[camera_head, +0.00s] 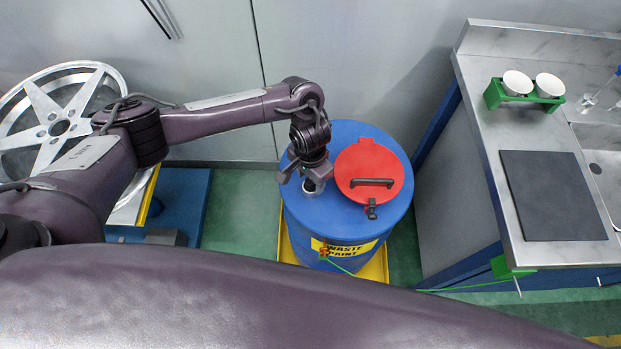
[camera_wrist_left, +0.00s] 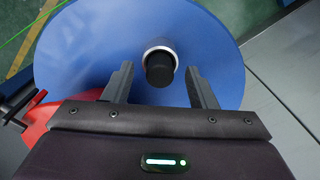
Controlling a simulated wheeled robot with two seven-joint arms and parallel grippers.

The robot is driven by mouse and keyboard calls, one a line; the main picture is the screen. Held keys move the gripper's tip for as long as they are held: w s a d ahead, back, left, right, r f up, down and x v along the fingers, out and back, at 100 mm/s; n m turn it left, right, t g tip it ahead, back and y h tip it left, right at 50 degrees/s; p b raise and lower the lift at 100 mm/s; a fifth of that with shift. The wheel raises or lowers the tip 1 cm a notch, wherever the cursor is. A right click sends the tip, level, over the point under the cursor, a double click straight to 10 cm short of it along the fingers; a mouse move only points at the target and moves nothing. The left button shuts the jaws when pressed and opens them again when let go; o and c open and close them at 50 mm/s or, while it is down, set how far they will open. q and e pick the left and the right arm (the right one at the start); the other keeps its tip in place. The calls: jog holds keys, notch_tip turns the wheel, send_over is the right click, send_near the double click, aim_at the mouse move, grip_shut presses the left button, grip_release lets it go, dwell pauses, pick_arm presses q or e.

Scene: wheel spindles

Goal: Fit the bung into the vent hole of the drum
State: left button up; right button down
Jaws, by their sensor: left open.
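The blue drum (camera_head: 312,228) stands upright with a yellow "WASTE PAINT" label on its side. The black bung (camera_wrist_left: 160,70) is at the silver-rimmed vent hole (camera_wrist_left: 158,46) in the drum top, its dark end towards the left wrist camera. It looks seated in the rim, though how deep I cannot tell. My left gripper (camera_head: 306,178) is over the drum top at the vent hole. In the left wrist view its fingers (camera_wrist_left: 159,72) are open, one on each side of the bung with gaps between. My right gripper is not in view.
A red lid (camera_head: 370,163) with a black handle lies on the drum beside the vent hole. The drum stands on a yellow tray (camera_head: 374,268). A steel bench (camera_head: 480,110) with a sink is at the right. A silver wheel (camera_head: 35,140) is at the left.

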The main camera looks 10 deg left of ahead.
pick_arm(q)
notch_tip(320, 180, up, 6)
jog(key=shift+r+p, duration=0.15)
jog(key=shift+p, duration=0.35)
